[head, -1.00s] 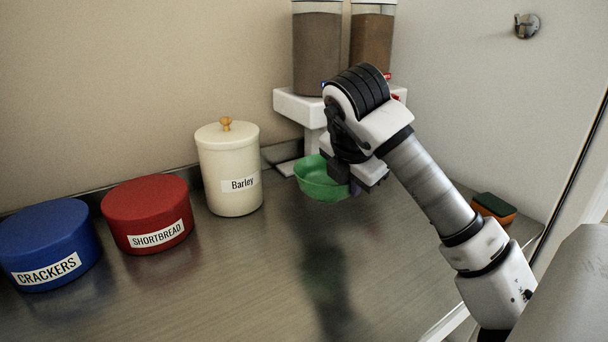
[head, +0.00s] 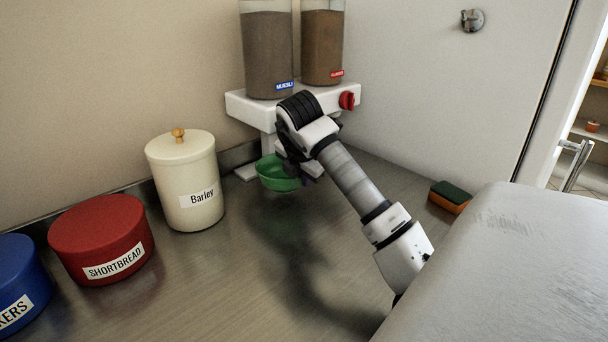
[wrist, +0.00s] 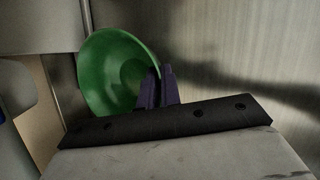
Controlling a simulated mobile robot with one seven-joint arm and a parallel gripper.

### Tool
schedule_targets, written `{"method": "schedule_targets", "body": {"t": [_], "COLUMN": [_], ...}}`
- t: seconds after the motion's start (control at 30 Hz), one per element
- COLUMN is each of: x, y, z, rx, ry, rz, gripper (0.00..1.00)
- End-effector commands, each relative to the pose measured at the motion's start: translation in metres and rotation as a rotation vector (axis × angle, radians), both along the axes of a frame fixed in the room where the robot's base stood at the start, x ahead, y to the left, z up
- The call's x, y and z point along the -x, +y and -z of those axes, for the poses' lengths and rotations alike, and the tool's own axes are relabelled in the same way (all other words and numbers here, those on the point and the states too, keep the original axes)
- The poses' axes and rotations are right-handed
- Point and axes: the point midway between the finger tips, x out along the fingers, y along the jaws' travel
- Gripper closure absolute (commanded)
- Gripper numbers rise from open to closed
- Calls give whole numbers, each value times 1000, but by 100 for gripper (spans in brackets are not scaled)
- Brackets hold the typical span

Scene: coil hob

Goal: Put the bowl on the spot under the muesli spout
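The green bowl (head: 278,174) is held up at the dispenser's front, just under the level of its white shelf. My gripper (wrist: 158,90) is shut on the bowl's rim; its purple fingers pinch the wall, and the bowl also shows in the wrist view (wrist: 108,72). The muesli container (head: 268,55) with a blue label stands on the left of the white dispenser stand (head: 245,104). The muesli spout and most of the spot beneath it are hidden behind my arm and the bowl. A pale corner of the dispenser base (head: 246,172) shows left of the bowl.
A second container (head: 322,47) with a red label stands right of the muesli, above a red knob (head: 347,100). The Barley jar (head: 186,183) is close left of the bowl. The shortbread tin (head: 101,239), crackers tin (head: 18,285) and sponge (head: 450,196) are farther off.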

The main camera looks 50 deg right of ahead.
Motion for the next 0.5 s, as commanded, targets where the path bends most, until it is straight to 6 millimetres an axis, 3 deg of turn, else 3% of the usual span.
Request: {"method": "schedule_targets", "body": {"t": [0.3, 0.5], "x": [-18, -18], "y": [-23, -24], "z": [22, 23], "rx": [-2, 1], "ry": [0, -1], "rz": [0, 0], "gripper": [100, 100]}}
